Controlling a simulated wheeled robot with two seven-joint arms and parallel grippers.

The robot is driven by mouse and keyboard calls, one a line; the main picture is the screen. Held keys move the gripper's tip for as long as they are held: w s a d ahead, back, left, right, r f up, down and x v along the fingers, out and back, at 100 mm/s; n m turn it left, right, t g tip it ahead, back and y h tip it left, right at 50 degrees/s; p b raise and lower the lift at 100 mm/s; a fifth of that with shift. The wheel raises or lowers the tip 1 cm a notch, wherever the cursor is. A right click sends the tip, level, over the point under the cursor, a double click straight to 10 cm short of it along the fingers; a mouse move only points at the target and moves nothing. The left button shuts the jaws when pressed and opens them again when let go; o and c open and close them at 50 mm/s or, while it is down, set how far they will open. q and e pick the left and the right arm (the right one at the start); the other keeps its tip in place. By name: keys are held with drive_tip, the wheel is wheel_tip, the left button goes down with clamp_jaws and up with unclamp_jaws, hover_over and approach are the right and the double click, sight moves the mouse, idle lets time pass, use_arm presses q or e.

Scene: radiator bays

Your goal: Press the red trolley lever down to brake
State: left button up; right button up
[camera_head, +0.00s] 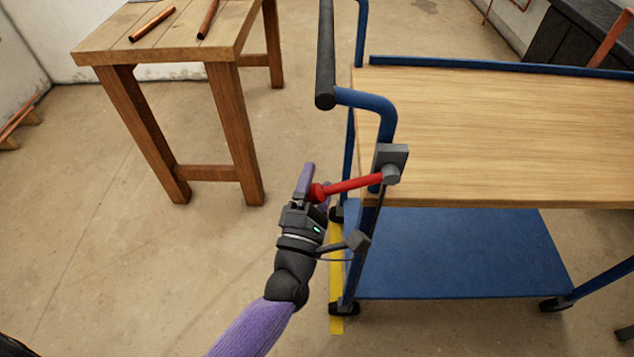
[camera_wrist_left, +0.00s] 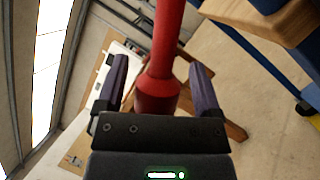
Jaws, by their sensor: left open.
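The red lever (camera_head: 350,186) sticks out to the left from a grey bracket (camera_head: 390,160) on the blue frame of the trolley (camera_head: 460,252). In the head view it lies nearly level, with its round knob at the left end. My left gripper (camera_head: 316,180) is open at the knob end. In the left wrist view the red lever (camera_wrist_left: 160,80) stands between the two spread fingers of my left gripper (camera_wrist_left: 158,85), with a gap to each finger. Whether the palm touches the knob I cannot tell. My right gripper is not in view.
The trolley has a wooden top (camera_head: 480,130) and a black push handle (camera_head: 326,60) above the lever. A wooden table (camera_head: 165,40) with copper pipes stands at the upper left. A yellow floor strip (camera_head: 336,290) runs beside the trolley.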

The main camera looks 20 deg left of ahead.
use_arm(q)
drive_tip(key=v, duration=1)
drive_tip(key=shift+p, duration=0.35)
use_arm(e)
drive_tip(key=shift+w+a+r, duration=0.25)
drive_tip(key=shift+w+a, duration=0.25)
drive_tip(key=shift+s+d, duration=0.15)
